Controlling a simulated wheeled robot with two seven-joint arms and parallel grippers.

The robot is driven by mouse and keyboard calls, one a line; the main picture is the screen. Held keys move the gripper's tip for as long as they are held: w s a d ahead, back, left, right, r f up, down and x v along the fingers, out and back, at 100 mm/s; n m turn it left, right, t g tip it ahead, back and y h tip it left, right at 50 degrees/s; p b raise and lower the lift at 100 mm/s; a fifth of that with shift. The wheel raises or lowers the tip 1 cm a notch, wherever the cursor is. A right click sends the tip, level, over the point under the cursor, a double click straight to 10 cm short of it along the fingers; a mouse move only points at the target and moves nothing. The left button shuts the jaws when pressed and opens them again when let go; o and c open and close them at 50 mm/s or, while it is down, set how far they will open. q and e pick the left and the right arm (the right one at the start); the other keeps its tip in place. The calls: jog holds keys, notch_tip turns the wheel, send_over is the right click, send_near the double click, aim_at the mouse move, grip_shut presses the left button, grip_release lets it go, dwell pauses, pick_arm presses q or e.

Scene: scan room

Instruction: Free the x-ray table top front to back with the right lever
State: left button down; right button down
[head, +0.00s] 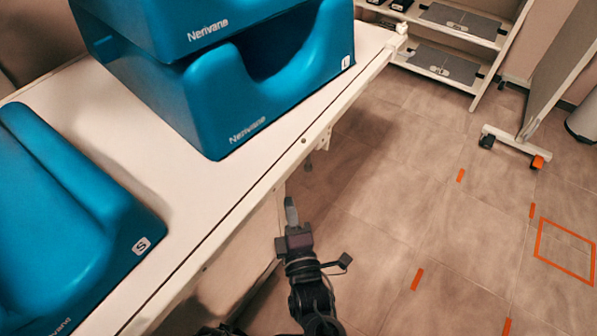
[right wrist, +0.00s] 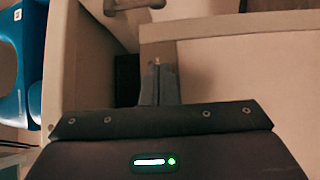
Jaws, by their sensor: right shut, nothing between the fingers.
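The white x-ray table top (head: 120,130) runs diagonally across the left of the head view. A small pale fitting (head: 323,140) sticks out under its right edge; I cannot tell if it is the right lever. In the right wrist view a beige handle-like bar (right wrist: 134,5) shows at the top, cut by the frame edge. My right gripper (head: 290,205) is shut and empty, beside and below the table's edge, apart from the pale fitting. Its fingers also show in the right wrist view (right wrist: 159,83), below the bar and not touching it. My left gripper is out of view.
Blue stacked supports (head: 220,100) and another blue support (head: 70,210) lie on the table top. A shelf rack (head: 440,65) and a wheeled panel (head: 560,75) stand at the back right. The tiled floor (head: 400,200) right of the table is clear, with orange tape marks.

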aim_at(309, 158)
jog(key=shift+w, duration=0.15)
